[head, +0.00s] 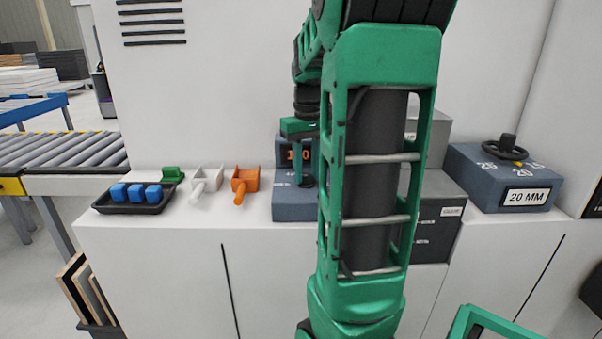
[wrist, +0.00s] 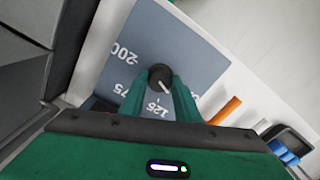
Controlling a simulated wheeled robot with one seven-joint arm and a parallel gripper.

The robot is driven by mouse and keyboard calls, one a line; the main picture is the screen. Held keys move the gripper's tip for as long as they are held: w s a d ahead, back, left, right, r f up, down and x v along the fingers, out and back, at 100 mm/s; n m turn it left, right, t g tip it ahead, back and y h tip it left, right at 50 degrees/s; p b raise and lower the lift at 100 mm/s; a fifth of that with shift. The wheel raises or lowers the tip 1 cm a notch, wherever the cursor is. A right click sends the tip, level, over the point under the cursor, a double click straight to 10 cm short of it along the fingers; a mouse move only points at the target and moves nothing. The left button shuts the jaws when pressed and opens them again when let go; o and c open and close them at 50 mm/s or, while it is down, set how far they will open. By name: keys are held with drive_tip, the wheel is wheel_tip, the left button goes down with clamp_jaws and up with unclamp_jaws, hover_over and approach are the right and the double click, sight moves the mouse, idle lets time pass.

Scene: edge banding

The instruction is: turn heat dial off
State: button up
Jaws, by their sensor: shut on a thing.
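The heat dial (wrist: 160,76) is a round black knob with a white pointer line, on a blue-grey panel (wrist: 190,45) marked 200, 175 or 75, and 125. In the wrist view the pointer is aimed toward the lower right, near a small tick by 125. My gripper (wrist: 172,90) is shut on the dial, one green finger on each side. In the head view my gripper (head: 306,183) reaches down onto the blue-grey heat box (head: 290,208), which has an orange display (head: 291,152). My arm hides part of the box's right side there.
A white scoop (head: 206,180), an orange scoop (head: 244,183) and a black tray (head: 135,207) with blue blocks lie left of the box. Dark grey boxes (head: 435,225) stand close to its right. A 20 MM box with a black handwheel (head: 505,148) is farther right.

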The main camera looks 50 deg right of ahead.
sight(305, 175)
drive_tip(key=shift+w+r+n, duration=0.1)
drive_tip(key=shift+w+n, duration=0.05)
drive_tip(key=shift+n, duration=1.75)
drive_tip(key=o, duration=1)
drive_tip(key=shift+o, duration=0.2)
wheel_tip(305, 175, up, 11)
drive_tip(key=shift+f, duration=0.2)
